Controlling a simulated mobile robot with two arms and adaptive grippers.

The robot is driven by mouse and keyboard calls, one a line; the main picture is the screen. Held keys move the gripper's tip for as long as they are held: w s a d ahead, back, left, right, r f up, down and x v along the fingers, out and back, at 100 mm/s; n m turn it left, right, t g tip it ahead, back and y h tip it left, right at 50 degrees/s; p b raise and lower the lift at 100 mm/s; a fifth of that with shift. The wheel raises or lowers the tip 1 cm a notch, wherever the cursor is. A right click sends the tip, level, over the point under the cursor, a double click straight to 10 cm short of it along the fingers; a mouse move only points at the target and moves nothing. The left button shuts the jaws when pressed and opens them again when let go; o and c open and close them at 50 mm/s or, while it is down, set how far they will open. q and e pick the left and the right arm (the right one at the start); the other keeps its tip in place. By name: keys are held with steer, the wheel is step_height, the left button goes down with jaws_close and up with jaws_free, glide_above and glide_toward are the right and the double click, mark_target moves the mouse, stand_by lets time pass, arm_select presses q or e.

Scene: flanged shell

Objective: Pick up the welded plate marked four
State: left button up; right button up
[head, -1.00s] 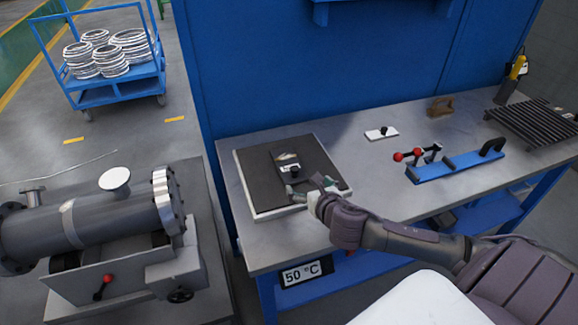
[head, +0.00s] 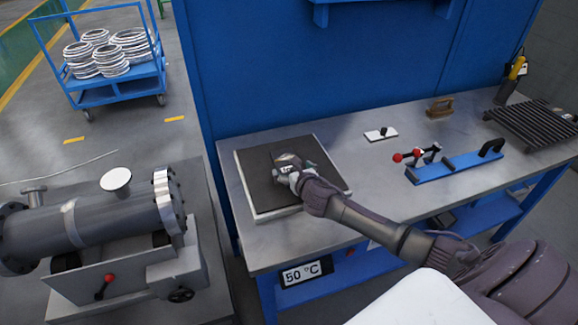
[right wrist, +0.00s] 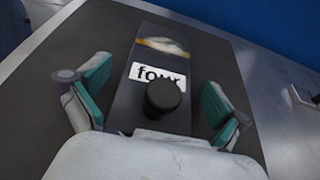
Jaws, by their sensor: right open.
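The welded plate marked four (right wrist: 165,55) is a dark rectangular plate with a shiny weld bead, a white "four" label and a black knob (right wrist: 162,95). It lies on the dark mat with a pale rim (head: 256,172) on the bench. My right gripper (right wrist: 155,98) is open, with one green-padded finger on each side of the plate and knob, apart from both. In the head view my right gripper (head: 290,172) covers most of the plate. My left gripper is not in view.
A small white plate with a black knob (head: 381,134) lies farther right on the bench. A blue wall panel (head: 330,70) stands behind.

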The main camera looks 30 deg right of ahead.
steer(key=shift+w+f, duration=0.15)
steer(key=shift+w, duration=0.15)
steer(key=shift+s, duration=0.1)
steer(key=shift+c, duration=0.3)
steer(key=c, duration=1.6)
steer(key=shift+w+d+r, duration=0.1)
steer(key=shift+w+r, duration=0.1)
steer(key=shift+r, duration=0.05)
steer(key=shift+c, duration=0.5)
steer(key=shift+r, duration=0.1)
